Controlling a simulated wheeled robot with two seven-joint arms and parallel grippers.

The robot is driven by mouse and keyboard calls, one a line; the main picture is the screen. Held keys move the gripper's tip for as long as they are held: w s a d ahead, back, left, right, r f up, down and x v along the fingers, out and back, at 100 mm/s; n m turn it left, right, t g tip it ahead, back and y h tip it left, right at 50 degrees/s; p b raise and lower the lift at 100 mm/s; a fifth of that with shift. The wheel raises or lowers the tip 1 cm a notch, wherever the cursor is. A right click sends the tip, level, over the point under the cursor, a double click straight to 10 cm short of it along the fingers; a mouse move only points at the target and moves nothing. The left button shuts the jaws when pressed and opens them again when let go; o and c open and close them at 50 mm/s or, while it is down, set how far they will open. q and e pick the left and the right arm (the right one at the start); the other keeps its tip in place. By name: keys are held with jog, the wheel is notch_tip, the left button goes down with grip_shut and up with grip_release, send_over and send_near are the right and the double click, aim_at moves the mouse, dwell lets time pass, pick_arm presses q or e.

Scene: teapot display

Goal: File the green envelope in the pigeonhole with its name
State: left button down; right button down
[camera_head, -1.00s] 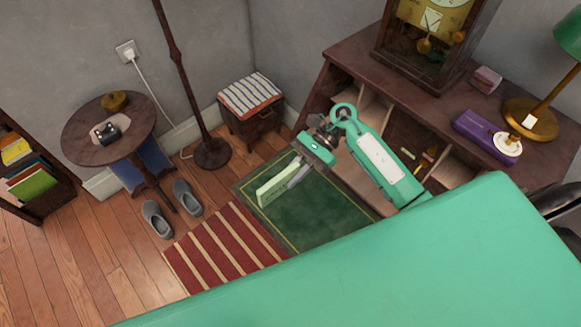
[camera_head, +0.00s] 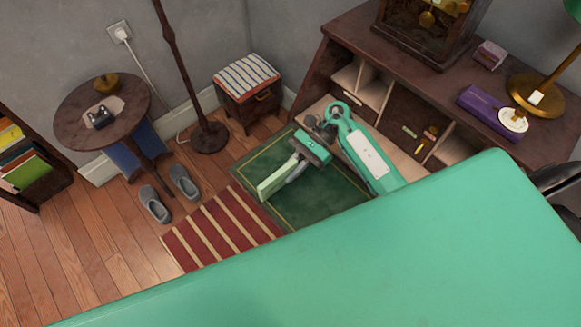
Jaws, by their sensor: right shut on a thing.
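The green envelope (camera_head: 276,178) is pale green and tilted, over the green writing panel (camera_head: 325,208) of the desk. My right gripper (camera_head: 292,171) is shut on it at its upper right end. The envelope's name is too small to read. The pigeonholes (camera_head: 374,92) are pale wooden compartments under the desk top, to the upper right of my gripper and apart from the envelope. My right arm hides part of them, and no labels can be read there. My left gripper is not in view.
A clock (camera_head: 425,32), a purple box (camera_head: 488,112) and a brass lamp (camera_head: 538,95) stand on the desk top. A striped stool (camera_head: 246,84) and a lamp pole (camera_head: 180,70) stand left of the desk. Small coloured items (camera_head: 420,142) lie inside the desk.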

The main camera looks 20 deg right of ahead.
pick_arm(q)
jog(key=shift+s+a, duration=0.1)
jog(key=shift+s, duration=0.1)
pick_arm(e)
jog(key=c, duration=1.3)
grip_release()
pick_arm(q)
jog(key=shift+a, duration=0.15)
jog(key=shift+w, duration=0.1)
pick_arm(e)
jog(key=shift+w+d, duration=0.15)
jog(key=shift+d, duration=0.35)
jog(key=b+v, duration=0.2)
jog(key=v, duration=0.4)
jog(key=shift+d+r, duration=0.2)
jog(key=shift+r, duration=0.05)
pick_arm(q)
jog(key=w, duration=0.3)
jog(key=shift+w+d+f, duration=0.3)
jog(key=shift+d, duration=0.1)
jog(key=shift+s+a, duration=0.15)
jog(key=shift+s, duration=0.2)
pick_arm(e)
jog(key=shift+r, duration=0.1)
